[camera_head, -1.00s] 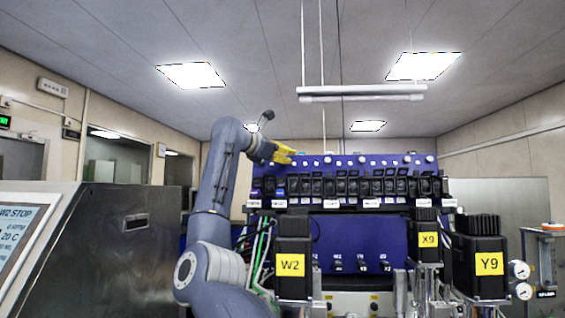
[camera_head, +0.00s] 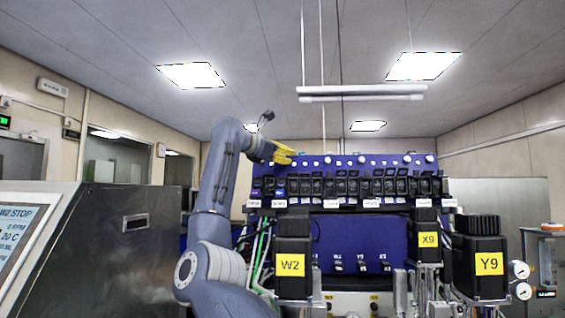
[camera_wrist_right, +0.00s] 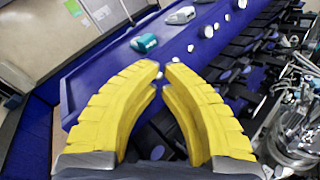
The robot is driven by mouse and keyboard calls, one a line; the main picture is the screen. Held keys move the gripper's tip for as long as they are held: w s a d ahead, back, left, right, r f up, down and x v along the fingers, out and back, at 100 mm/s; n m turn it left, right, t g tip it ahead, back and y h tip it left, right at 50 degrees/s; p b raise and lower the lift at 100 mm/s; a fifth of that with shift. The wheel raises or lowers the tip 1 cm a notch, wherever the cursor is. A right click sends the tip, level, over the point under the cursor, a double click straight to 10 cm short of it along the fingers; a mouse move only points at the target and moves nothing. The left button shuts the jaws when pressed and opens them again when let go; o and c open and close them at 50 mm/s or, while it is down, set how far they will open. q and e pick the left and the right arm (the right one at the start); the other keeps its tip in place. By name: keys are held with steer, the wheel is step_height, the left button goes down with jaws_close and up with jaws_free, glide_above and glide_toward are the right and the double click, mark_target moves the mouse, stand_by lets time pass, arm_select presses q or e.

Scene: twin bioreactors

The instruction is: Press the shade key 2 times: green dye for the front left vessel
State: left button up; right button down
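My right gripper (camera_head: 284,153) is at the upper left of the blue panel (camera_head: 345,168) in the head view, above the left end of a row of black units (camera_head: 350,187). In the right wrist view its two yellow fingers (camera_wrist_right: 161,70) have their tips almost together, with only a narrow gap and nothing held between them. A teal piece (camera_wrist_right: 145,43) stands on the blue surface just beyond the tips. I cannot tell which piece is the shade key, and no contact shows. The vessels are hidden; a black block labelled W2 (camera_head: 293,265) stands at the front. My left gripper is out of view.
Blocks labelled X9 (camera_head: 428,240) and Y9 (camera_head: 488,264) stand to the right. A steel cabinet with a screen (camera_head: 20,240) fills the lower left. Green and white tubes run beside my right arm. A bar lamp (camera_head: 361,92) hangs above the panel.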

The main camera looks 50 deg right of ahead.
steer(key=shift+w+d+f, duration=0.25)
steer(key=shift+w+d, duration=0.25)
steer(key=shift+d, duration=0.3)
stand_by(1.4)
steer(key=shift+s+a+r, duration=0.25)
steer(key=shift+s+a, duration=0.3)
steer(key=shift+a, duration=0.3)
steer(key=shift+s+a+r, duration=0.25)
steer(key=shift+s+a, duration=0.2)
steer(key=shift+a, duration=0.25)
steer(key=shift+s+a+r, duration=0.2)
steer(key=shift+s+a, duration=0.25)
steer(key=shift+a, duration=0.2)
steer(key=shift+s+a+r, duration=0.25)
steer(key=shift+s+a, duration=0.2)
steer(key=shift+a, duration=0.25)
steer(key=shift+w+d, duration=0.15)
steer(key=shift+d, duration=0.05)
steer(key=shift+w+d+f, duration=0.25)
steer(key=shift+w+d, duration=0.1)
steer(key=shift+d, duration=0.25)
steer(key=shift+w+d+f, duration=0.2)
steer(key=shift+w+d, duration=0.15)
steer(key=shift+d, duration=0.2)
